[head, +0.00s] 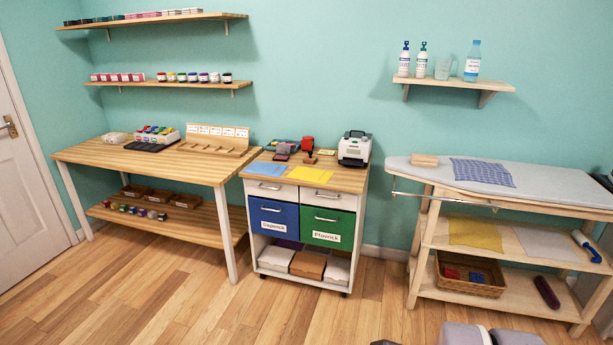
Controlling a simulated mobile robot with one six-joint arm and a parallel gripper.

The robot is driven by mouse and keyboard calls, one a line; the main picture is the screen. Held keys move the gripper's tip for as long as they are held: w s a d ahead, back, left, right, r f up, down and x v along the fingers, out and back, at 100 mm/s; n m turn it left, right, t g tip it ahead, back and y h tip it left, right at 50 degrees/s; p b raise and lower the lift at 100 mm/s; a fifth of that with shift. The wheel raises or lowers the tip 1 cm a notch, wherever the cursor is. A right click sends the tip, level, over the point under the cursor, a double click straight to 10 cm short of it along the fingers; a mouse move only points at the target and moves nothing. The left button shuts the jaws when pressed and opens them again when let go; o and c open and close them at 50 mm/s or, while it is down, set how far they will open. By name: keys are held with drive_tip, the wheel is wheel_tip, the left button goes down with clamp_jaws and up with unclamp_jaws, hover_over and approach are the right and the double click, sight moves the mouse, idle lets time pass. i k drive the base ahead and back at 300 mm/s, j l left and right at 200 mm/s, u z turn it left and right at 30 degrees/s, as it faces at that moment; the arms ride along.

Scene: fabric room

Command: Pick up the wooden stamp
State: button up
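No single object is clearly recognisable as the wooden stamp at this size. A light wooden block (424,160) lies at the left end of the grey ironing board (530,185). My gripper is not recognisable in view; grey rounded parts at the bottom edge seem to be mine.
A white machine (355,148) stands at the cart's right rear. Blue (266,169) and yellow sheets (310,175) lie on its front. A workbench (145,160) stands left. A patterned cloth (484,171) lies on the board. Wooden floor (190,295) is open in front.

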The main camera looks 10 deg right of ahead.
sight(308, 159)
drive_tip(key=i+j+z, duration=0.15)
drive_tip(key=i, duration=0.6)
drive_tip(key=i+j+z, duration=0.2)
drive_tip(key=i, duration=0.55)
drive_tip(key=i+j+z, duration=0.15)
drive_tip(key=i+j, duration=0.25)
drive_tip(key=i, duration=0.35)
drive_tip(key=i+j+z, duration=0.2)
drive_tip(key=i+j, duration=0.25)
drive_tip(key=i, duration=0.25)
drive_tip(key=i+j+z, duration=0.15)
drive_tip(key=i+j, duration=0.4)
drive_tip(key=i, duration=0.15)
